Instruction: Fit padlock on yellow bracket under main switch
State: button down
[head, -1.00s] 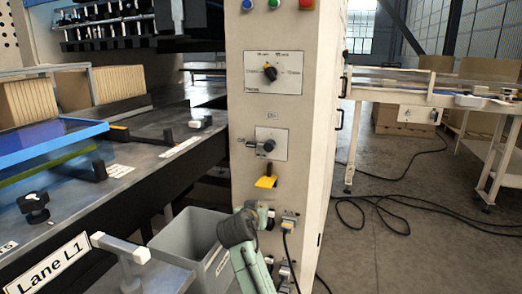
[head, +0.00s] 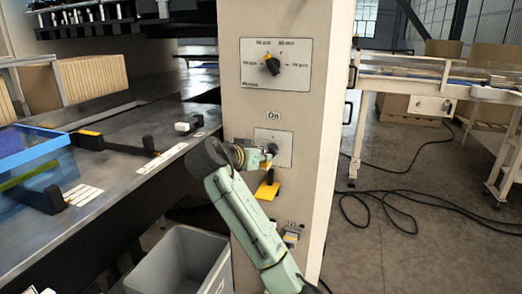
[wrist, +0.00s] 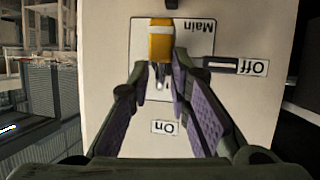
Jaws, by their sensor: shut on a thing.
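My gripper (wrist: 160,66) is shut on a yellow padlock (wrist: 160,44) with a pale band and a metal shackle, seen between the fingertips in the wrist view. The padlock is in front of the main switch plate (wrist: 190,30), which appears upside down there. A dark bar (wrist: 221,64) lies beside the "Off" label. In the head view, my gripper (head: 266,153) is at the switch plate (head: 284,137), just above the yellow bracket (head: 266,190). The bracket sits below the plate and looks clear of the gripper. The padlock is hard to make out in the head view.
A rotary switch plate (head: 277,75) is higher on the cabinet. A grey bin (head: 180,262) stands at its foot, left of my arm. A work table (head: 95,190) runs along the left. Black cables (head: 385,192) lie on the floor at right.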

notch_tip(320, 180, down, 6)
jog(key=b, duration=0.4)
dwell(0.7)
jog(key=shift+s+f+b, duration=0.15)
jog(key=shift+f+b, duration=0.6)
jog(key=shift+f, duration=0.3)
dwell(2.0)
jog(key=c, duration=1.4)
grip_release()
jog(key=shift+s+a, duration=0.1)
